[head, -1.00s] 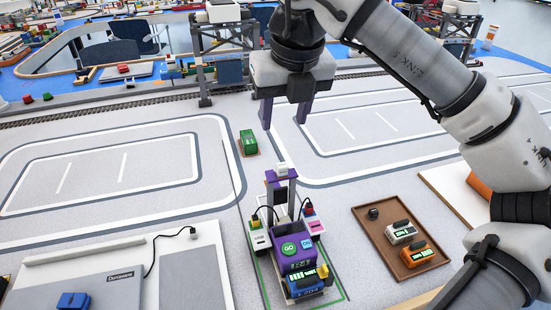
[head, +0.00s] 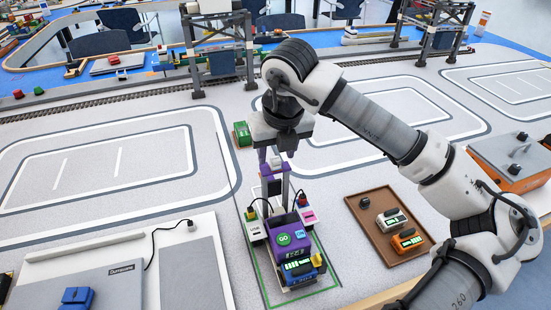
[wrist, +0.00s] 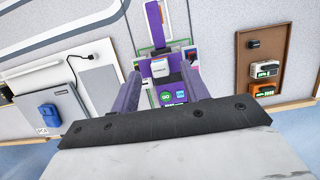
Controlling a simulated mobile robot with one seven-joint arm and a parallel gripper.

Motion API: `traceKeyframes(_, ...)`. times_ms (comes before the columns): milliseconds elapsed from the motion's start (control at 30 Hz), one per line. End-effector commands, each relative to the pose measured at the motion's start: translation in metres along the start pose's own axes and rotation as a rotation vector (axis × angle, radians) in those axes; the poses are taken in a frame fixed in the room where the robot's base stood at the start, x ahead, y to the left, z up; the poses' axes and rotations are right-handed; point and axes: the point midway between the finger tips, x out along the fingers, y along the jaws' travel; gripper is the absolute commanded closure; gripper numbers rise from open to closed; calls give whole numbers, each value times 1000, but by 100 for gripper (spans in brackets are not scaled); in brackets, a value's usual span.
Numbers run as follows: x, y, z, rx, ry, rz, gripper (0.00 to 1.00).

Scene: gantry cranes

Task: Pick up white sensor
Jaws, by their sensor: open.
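The white sensor (wrist: 160,69) is a small pale block on top of the purple upright of a small wheeled device. In the head view the sensor (head: 275,162) is partly hidden by my gripper. The device has a purple body (head: 285,228) with a green GO button and a blue ON button. My gripper (head: 276,156) is open and points down over the upright. In the wrist view my gripper's two purple fingers (wrist: 161,78) appear on either side of the sensor. I cannot tell whether the fingertips are level with it or just above it.
A brown tray (head: 374,225) to the right holds a black knob, a white battery-like block and an orange one. A green block (head: 242,134) stands close to my gripper's left. A grey panel (head: 95,285) lies at the front left. Gantry frames (head: 222,58) stand behind.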

Motion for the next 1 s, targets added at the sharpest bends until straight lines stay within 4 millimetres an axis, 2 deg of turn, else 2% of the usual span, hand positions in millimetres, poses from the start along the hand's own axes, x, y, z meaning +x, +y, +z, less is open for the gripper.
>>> traceKeyframes(133,13,1,0,-1,-1,1,55)
traceKeyframes(367,15,1,0,-1,-1,0,55)
traceKeyframes(700,15,1,0,-1,-1,0,98)
traceKeyframes(1000,14,0,0,-1,-1,0,100)
